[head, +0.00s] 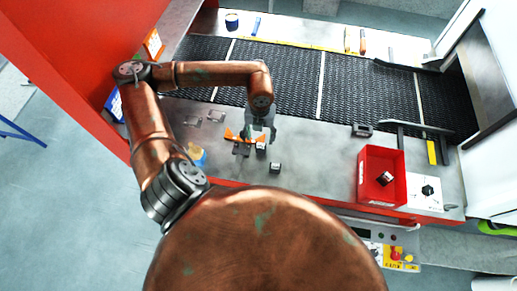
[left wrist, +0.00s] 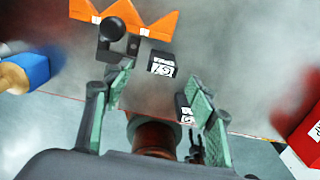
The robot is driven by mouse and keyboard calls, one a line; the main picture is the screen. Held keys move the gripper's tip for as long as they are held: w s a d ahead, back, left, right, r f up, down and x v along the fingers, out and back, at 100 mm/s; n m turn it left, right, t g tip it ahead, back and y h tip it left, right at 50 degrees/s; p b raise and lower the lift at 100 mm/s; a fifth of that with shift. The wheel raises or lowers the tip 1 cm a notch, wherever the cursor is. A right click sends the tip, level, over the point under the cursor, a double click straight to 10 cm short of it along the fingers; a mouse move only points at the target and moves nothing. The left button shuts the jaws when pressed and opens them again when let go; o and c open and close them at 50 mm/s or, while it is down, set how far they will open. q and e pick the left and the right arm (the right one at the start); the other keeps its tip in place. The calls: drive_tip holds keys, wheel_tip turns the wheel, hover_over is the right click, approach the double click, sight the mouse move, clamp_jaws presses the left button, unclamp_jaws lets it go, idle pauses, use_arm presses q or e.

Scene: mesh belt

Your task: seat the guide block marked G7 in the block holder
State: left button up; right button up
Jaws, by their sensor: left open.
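A small dark block (left wrist: 162,65) has a white label that seems to read G7; in the head view it is the block (head: 261,146) just below my left gripper (head: 262,130). A second dark block (left wrist: 186,108), also labelled, lies nearer the table's front edge (head: 275,168). A dark fixture with a round knob (left wrist: 118,42), perhaps the block holder, stands left of the first block, by an orange zigzag piece (left wrist: 130,20). In the left wrist view my left gripper (left wrist: 160,85) is open and empty, its fingers apart short of the first block. My right gripper is not in view.
A red bin (head: 369,190) with a dark block inside stands at the right, beside a white plate (head: 425,191). The black mesh belt (head: 345,85) runs behind. Small metal brackets (head: 203,118) lie left. The table between the loose block and bin is clear.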

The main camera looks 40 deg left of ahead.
sight(261, 144)
use_arm(q)
drive_tip(key=f+p, duration=0.1)
drive_tip(key=f, duration=0.2)
drive_tip(key=f+p, duration=0.1)
drive_tip(key=f, duration=0.3)
drive_tip(key=shift+d+f, duration=0.2)
drive_tip(key=shift+f, duration=0.1)
drive_tip(key=shift+c, duration=0.4)
drive_tip(key=c, duration=1.3)
drive_tip(key=shift+r, duration=0.1)
drive_tip(key=shift+c, duration=0.2)
drive_tip(key=shift+w+r, duration=0.1)
drive_tip(key=shift+r, duration=0.4)
drive_tip(key=shift+s+d+r+b, duration=0.1)
drive_tip(key=shift+s+r+b, duration=0.1)
drive_tip(key=shift+r+b, duration=0.75)
drive_tip(key=s+d+r+b, duration=0.2)
drive_tip(key=s+d+r, duration=0.5)
drive_tip(key=s+r, duration=0.3)
drive_tip(key=shift+s+b, duration=0.4)
drive_tip(key=shift+s, duration=0.5)
